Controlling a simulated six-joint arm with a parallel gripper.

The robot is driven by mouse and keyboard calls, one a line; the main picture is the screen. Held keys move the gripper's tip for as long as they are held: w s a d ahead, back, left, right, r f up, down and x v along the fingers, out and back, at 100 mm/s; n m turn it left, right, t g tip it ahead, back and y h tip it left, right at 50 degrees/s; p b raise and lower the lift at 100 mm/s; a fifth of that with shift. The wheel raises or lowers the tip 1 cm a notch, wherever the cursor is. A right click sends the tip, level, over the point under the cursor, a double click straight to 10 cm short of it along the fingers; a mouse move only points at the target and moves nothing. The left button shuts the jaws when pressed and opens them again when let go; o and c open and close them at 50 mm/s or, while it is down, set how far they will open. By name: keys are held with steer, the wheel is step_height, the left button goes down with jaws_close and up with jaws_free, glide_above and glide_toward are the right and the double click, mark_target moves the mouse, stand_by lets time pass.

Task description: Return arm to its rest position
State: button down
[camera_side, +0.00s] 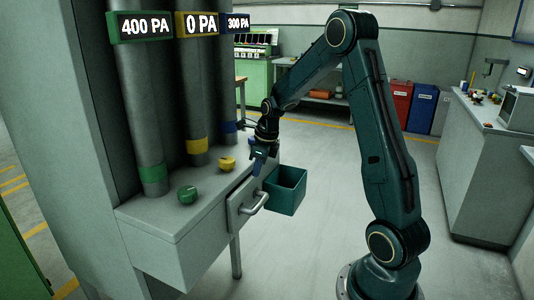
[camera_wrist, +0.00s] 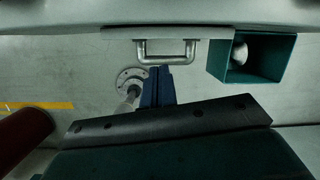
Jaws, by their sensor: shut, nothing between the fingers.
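My dark green arm reaches from the right toward a grey cabinet in the side view. My gripper (camera_side: 258,170) points down beside the cabinet's right front edge, above and behind the drawer handle. In the wrist view my gripper (camera_wrist: 158,72) shows blue fingers closed together and empty, just below a metal handle (camera_wrist: 166,50) in the picture. Whether the fingers touch the cabinet cannot be told.
A drawer handle (camera_side: 255,204) juts from the cabinet (camera_side: 150,216). A teal open bin (camera_side: 286,192) is beside it; a pale round thing (camera_wrist: 240,54) shows inside. Green (camera_side: 187,194) and yellow (camera_side: 227,163) knobs sit on the ledge. Open floor (camera_side: 310,255) lies between cabinet and arm.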

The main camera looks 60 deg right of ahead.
steer(key=s+a+r+n+t, duration=0.1)
steer(key=s+a+r+n, duration=0.3)
steer(key=a+r+n, duration=0.3)
steer(key=s+a+r+n, duration=0.4)
steer(key=a+r+n, duration=0.2)
steer(key=a+n, duration=0.3)
steer(key=s+a+r+n, duration=0.1)
steer(key=s+a+n, duration=0.2)
steer(key=s+n, duration=0.4)
steer(key=s+a+r+n+t, duration=0.1)
steer(key=s+a+n, duration=0.3)
steer(key=n, duration=0.6)
steer(key=s, duration=0.2)
steer(key=shift+s+t, duration=0.3)
steer(key=shift+s, duration=0.05)
